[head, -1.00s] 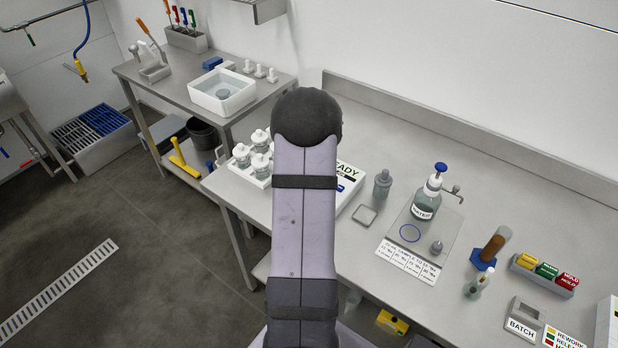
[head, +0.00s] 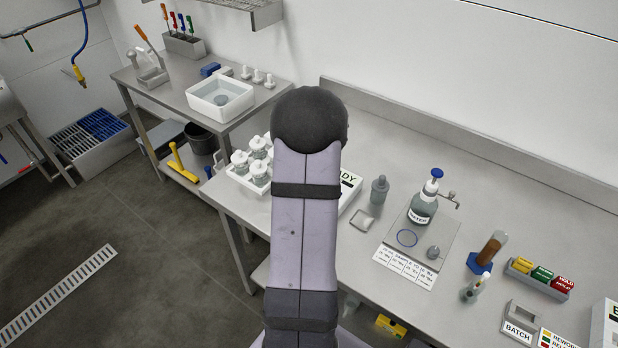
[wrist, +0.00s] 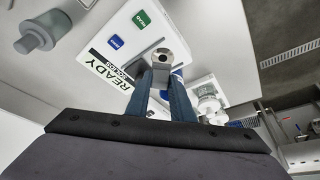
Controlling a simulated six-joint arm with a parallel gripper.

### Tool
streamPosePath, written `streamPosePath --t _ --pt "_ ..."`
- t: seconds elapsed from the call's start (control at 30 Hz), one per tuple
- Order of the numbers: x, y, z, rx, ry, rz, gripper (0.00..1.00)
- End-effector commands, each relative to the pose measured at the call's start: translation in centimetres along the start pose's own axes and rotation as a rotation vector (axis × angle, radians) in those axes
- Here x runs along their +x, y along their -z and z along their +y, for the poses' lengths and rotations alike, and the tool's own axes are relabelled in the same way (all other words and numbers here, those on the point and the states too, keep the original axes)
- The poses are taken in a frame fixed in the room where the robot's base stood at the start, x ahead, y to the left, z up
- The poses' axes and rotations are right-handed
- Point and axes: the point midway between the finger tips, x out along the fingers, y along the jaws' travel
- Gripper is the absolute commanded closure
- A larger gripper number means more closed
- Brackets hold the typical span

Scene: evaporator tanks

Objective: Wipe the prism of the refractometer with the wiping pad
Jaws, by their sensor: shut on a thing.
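The refractometer (wrist: 115,40) is a white box with a READY display, a blue button and a green button in the wrist view. Its round metal prism well (wrist: 162,55) has a dark centre. My gripper (wrist: 162,80) is shut on a small grey-white piece, which I take for the wiping pad (wrist: 161,75); little of it shows. The fingertips are right at the near edge of the well. I cannot tell whether the pad touches the prism. In the head view my arm hides the gripper and most of the refractometer (head: 348,190).
Clear lidded jars (head: 250,165) stand left of the refractometer. A grey bottle (head: 379,190) and a small square tray (head: 362,220) are to its right. Farther right are a pump bottle (head: 422,208) and a brown-filled tube (head: 493,247). A white basin (head: 220,98) sits on the back-left table.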

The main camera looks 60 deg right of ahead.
Motion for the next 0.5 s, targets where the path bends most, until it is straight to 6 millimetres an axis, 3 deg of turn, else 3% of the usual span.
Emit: streamPosePath --t 0.5 --pt "-3.1 1.3 0.0 -0.001 0.000 0.000 1.00"
